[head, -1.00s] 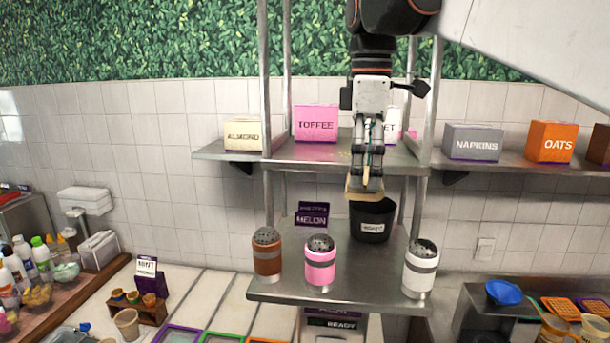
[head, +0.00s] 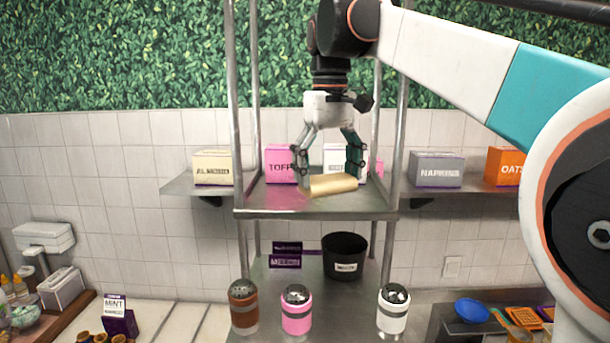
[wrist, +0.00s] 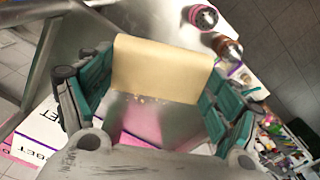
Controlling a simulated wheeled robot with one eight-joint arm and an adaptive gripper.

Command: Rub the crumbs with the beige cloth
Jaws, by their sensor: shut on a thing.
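The beige cloth (head: 333,185) is held lengthwise between the spread fingers of my gripper (head: 328,168), at the front part of the upper metal shelf. In the wrist view the cloth (wrist: 160,70) spans the space between the teal fingers (wrist: 150,85). A few small yellowish crumbs (wrist: 140,98) show on the metal right beside the cloth's edge. I cannot make out the crumbs in the head view. Whether the cloth touches the shelf is hard to tell.
Behind my gripper stand a pink toffee box (head: 279,164) and a white box (head: 340,158). An almond box (head: 213,168) is left, a napkins box (head: 436,170) right. Metal posts flank the upper shelf (head: 270,202). Below are a black bin (head: 344,258) and three shakers (head: 297,312).

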